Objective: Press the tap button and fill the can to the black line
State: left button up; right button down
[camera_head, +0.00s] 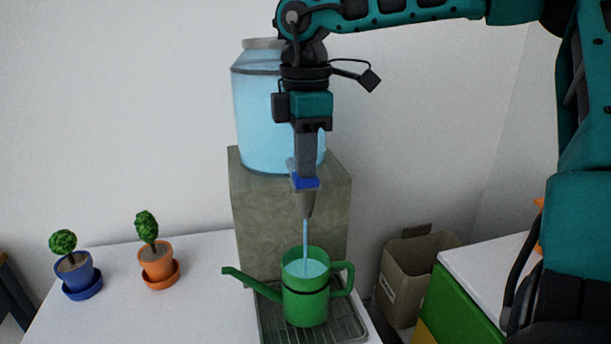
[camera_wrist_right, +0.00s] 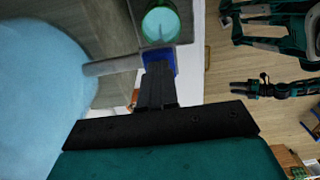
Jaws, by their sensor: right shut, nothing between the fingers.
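My right gripper (camera_head: 306,176) is shut and empty, its fingertips pointing down onto the blue tap button (camera_head: 305,183); they look in contact with it. The button also shows at the fingertips in the right wrist view (camera_wrist_right: 172,62). A stream of water runs from the grey tap spout (camera_head: 305,204) into the green can (camera_head: 305,307). The can stands upright on a grated drip tray (camera_head: 350,327). The water surface (camera_head: 304,268) inside is near the rim, and looks above the black line (camera_head: 306,291) around the can.
A large blue water jar (camera_head: 256,115) sits on a grey stone block (camera_head: 253,205) behind the can. A blue pot (camera_head: 78,275) and an orange pot (camera_head: 158,267) with small plants stand at left. A cardboard box (camera_head: 405,268) is at right.

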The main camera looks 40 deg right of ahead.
jog(key=shift+s+f, duration=0.2)
jog(key=shift+f, duration=0.05)
notch_tip(320, 180, up, 7)
jog(key=p, duration=0.4)
jog(key=shift+w+r, duration=0.15)
jog(key=shift+r, duration=0.05)
